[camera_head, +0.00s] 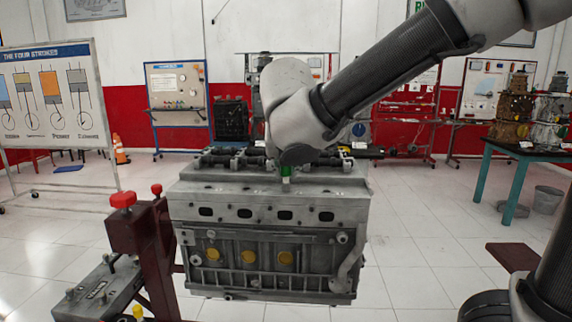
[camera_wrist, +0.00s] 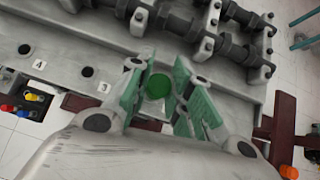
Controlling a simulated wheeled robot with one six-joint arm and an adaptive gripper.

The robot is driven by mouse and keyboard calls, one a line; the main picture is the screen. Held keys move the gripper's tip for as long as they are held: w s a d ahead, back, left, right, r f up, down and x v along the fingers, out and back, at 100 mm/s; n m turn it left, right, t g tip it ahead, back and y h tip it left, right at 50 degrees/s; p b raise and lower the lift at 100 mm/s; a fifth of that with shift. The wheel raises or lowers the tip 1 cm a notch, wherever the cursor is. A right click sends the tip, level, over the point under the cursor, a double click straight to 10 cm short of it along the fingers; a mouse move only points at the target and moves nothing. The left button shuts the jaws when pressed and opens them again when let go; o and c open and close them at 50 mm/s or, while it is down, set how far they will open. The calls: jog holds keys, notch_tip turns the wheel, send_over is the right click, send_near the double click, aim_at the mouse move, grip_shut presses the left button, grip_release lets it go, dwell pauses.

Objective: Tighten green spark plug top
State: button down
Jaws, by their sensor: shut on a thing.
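The green spark plug top (camera_wrist: 158,86) shows as a round green disc between my fingers in the wrist view. In the head view the green plug (camera_head: 286,170) stands upright on the top of the grey engine block (camera_head: 270,205), just below my wrist. My gripper (camera_wrist: 160,88) is shut on the plug, with green-padded fingers on either side of it. The head view shows my arm coming in from the upper right; it hides most of my gripper. The plug's lower end and its seat are hidden in the wrist view.
Camshaft parts (camera_wrist: 215,30) stand on the block close to my fingers. Empty holes marked 4 and 3 (camera_wrist: 87,72) lie to the left. A red engine stand (camera_head: 148,245) is at the block's left. A table with engines (camera_head: 500,148) stands far right.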

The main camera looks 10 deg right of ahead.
jog(key=m+g+h, duration=0.1)
jog(key=m+h, duration=0.1)
jog(key=m, duration=0.1)
jog(key=m+g+h, duration=0.1)
jog(key=m+h, duration=0.2)
jog(key=m, duration=0.1)
jog(key=shift+a, duration=0.1)
jog(key=m+g+h, duration=0.1)
jog(key=m+g, duration=0.1)
jog(key=m, duration=0.1)
jog(key=m+g+h, duration=0.1)
jog(key=m+g, duration=0.1)
jog(key=m, duration=0.1)
jog(key=shift+m+g+h, duration=0.3)
jog(key=shift+m+h, duration=0.1)
jog(key=m+g, duration=0.3)
jog(key=m, duration=0.1)
jog(key=shift+m, duration=0.3)
jog(key=shift+m+g+y, duration=0.3)
jog(key=shift+m+g, duration=1.4)
jog(key=shift+m, duration=0.3)
jog(key=c, duration=1.3)
grip_release()
